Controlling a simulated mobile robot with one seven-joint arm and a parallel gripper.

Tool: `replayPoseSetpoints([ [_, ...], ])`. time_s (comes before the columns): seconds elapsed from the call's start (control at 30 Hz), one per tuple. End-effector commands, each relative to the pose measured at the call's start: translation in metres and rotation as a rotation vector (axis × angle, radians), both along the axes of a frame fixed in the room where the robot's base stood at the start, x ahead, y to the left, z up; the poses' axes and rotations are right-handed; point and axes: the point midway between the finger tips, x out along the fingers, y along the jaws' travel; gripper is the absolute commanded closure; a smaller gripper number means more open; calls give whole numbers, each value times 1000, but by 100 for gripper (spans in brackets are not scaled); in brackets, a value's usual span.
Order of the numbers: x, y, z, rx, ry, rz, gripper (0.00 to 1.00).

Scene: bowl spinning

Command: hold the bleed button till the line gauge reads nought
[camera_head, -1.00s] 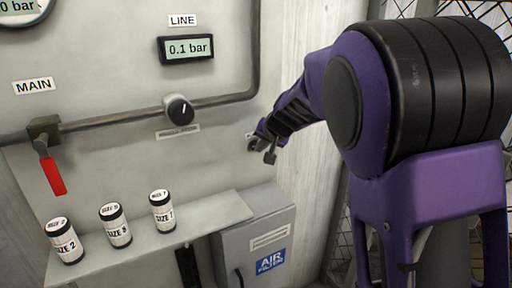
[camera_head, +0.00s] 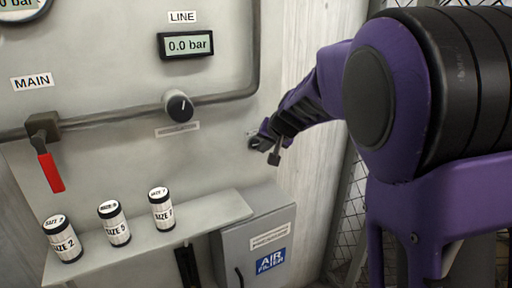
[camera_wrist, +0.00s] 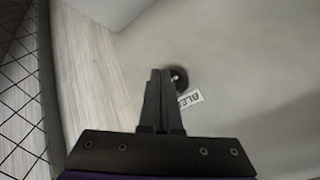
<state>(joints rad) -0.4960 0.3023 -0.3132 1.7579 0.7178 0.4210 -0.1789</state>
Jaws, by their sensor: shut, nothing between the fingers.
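The line gauge (camera_head: 187,45), a small dark display under the LINE label, reads 0.0 bar. The bleed button (camera_wrist: 180,77) is a dark round piece with a pale centre in the wrist view, beside a label (camera_wrist: 190,99) partly hidden and starting "BLE". My gripper (camera_wrist: 160,73) is shut and empty, its tips overlapping the left edge of the button in that view. I cannot tell whether they touch it. In the head view my gripper (camera_head: 256,143) is small against the wall panel, and it hides the button.
A red-handled valve (camera_head: 50,172) hangs under the MAIN label (camera_head: 32,82). A black knob (camera_head: 178,106) sits on the pipe. Several "SIZE" canisters (camera_head: 114,224) stand on a shelf (camera_head: 205,222). A grey air filter box (camera_head: 268,236) is below my gripper. Wire mesh (camera_wrist: 20,100) is at the left.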

Motion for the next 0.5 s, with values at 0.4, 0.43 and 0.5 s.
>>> replayPoseSetpoints([
  [0.4,-8,-5,-1,1,1,-1,100],
  [0.43,-10,-7,-2,2,0,-1,100],
  [0.5,-16,-11,-2,1,0,0,100],
])
